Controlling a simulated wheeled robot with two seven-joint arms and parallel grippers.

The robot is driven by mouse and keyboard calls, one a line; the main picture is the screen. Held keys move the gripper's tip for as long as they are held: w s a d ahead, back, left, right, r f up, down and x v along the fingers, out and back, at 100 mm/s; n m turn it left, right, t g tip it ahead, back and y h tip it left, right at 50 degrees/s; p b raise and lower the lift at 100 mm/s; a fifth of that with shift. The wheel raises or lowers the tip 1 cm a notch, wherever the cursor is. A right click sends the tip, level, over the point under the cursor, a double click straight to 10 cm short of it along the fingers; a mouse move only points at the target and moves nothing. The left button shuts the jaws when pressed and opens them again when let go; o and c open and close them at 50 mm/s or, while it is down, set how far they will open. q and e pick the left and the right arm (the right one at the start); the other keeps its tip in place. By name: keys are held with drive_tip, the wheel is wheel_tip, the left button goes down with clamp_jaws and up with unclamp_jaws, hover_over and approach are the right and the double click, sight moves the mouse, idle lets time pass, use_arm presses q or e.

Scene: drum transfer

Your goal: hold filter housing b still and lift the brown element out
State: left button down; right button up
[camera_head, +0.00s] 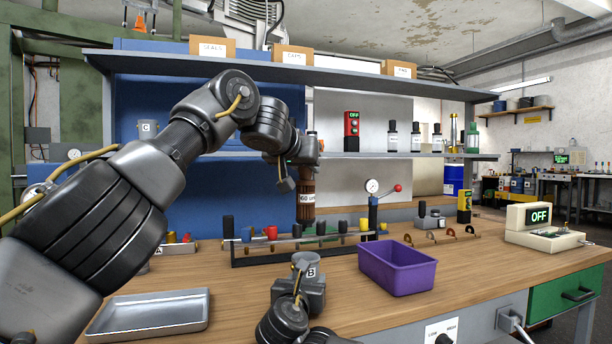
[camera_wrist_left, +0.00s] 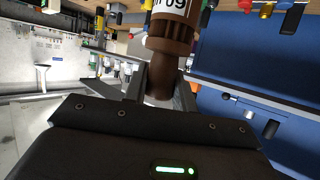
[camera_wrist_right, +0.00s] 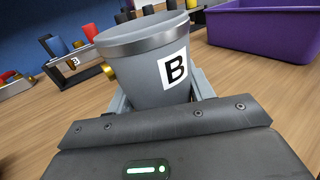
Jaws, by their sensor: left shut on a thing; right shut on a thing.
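Filter housing B (camera_head: 300,261) is a grey cup with a metal rim and a "B" label, roughly upright at the front of the bench. My right gripper (camera_head: 298,288) is shut on it; the housing also fills the middle of the right wrist view (camera_wrist_right: 135,75). The brown element (camera_head: 307,184), a ribbed cylinder with a white label, hangs in the air above the housing in the head view, clear of its rim. My left gripper (camera_head: 300,156) is shut on its upper end; the element also shows in the left wrist view (camera_wrist_left: 172,32). The housing's inside is hidden.
A purple bin (camera_head: 398,268) stands right of the housing. A metal tray (camera_head: 150,312) lies at front left. Behind is a rack (camera_head: 290,256) with several small parts, and a gauge with a red-knobbed lever (camera_head: 373,210). A shelf (camera_head: 300,70) crosses above.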

drive_tip(key=o, duration=1.4)
drive_tip(key=shift+c, duration=0.2)
drive_tip(key=v, duration=1.2)
